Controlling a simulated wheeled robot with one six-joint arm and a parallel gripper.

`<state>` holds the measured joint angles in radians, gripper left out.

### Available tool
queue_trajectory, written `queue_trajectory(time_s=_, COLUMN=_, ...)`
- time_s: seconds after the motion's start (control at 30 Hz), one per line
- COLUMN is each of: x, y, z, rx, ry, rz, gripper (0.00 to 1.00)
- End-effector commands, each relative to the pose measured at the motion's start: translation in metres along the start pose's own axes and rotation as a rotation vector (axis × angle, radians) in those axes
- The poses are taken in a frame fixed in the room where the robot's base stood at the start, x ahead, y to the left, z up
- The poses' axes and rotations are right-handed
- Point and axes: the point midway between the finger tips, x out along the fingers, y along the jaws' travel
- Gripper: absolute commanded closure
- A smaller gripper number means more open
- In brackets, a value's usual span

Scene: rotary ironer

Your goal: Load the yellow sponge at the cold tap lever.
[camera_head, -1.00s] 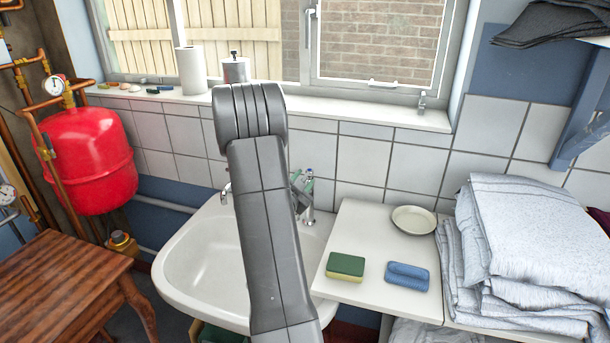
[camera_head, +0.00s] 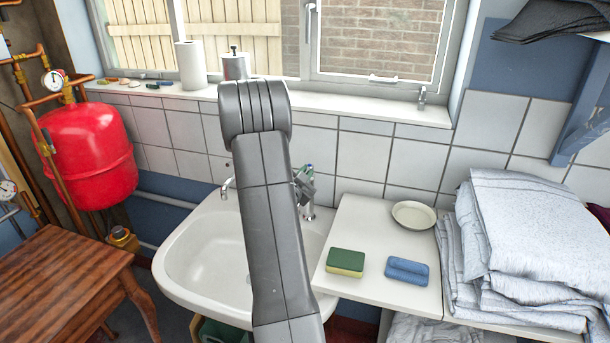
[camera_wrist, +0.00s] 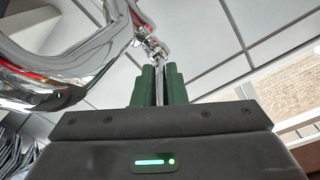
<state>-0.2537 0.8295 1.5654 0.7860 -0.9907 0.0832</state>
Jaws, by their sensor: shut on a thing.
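The yellow sponge (camera_head: 345,262), with a green top, lies on the white worktop right of the sink. A blue sponge (camera_head: 407,270) lies beside it. A chrome tap (camera_head: 309,207) stands at the sink's back right, partly hidden by my arm and gripper. My gripper (camera_head: 306,173) is at the top of this tap, away from the sponge. In the wrist view my gripper (camera_wrist: 160,86) has green fingers shut on a thin chrome piece, which looks like the tap lever (camera_wrist: 159,60). I cannot read any cold marking.
The white sink (camera_head: 190,260) lies behind my arm, with another chrome spout (camera_head: 226,187) at its back left. A round dish (camera_head: 414,215) stands on the worktop (camera_head: 360,225). Folded towels (camera_head: 530,235) fill the right. A wooden table (camera_head: 65,275) stands at the left.

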Motion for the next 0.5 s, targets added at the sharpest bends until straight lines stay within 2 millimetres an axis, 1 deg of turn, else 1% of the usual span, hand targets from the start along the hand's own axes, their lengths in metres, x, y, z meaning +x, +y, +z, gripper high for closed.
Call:
queue_trajectory(time_s=0.17, x=0.0010, y=0.0056, z=0.0026, rx=0.003, ry=-0.025, rz=-0.046, gripper=1.00)
queue_trajectory(time_s=0.5, x=0.0022, y=0.0097, z=-0.0008, rx=0.004, ry=-0.084, rz=-0.139, gripper=1.00)
